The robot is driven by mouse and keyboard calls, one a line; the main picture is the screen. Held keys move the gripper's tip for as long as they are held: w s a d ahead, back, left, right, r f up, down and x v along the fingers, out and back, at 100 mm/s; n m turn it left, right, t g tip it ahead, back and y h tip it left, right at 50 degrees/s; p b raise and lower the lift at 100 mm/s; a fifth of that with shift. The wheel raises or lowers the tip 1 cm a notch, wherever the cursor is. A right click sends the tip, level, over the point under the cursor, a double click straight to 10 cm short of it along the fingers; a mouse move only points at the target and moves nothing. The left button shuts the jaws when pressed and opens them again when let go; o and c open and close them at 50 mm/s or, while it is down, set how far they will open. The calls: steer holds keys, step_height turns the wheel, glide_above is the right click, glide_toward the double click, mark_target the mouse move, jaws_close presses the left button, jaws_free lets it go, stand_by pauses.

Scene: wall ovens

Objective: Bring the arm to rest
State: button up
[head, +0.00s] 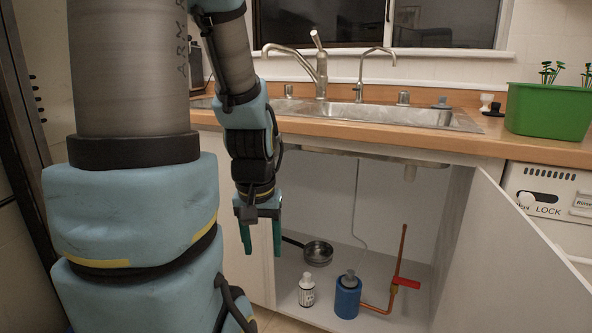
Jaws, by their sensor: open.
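My gripper (261,238) hangs at the end of my arm, left of the picture's middle, with its two green fingers pointing down and apart. It is open, and I see nothing between the fingers. It shows in front of the left edge of the open cabinet below the sink. My arm is bent, with its upper part large at the left and the forearm reaching down to the gripper.
The open sink cabinet holds a pan (318,252), a white bottle (307,289), a blue container (347,298) and a copper pipe with a red handle (405,283). Its door (525,265) stands open at right. Above are the counter (470,146), faucet (320,70) and green planter (548,111).

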step_height(320, 180, up, 21)
steer(key=p, duration=1.9)
steer(key=shift+r, duration=0.2)
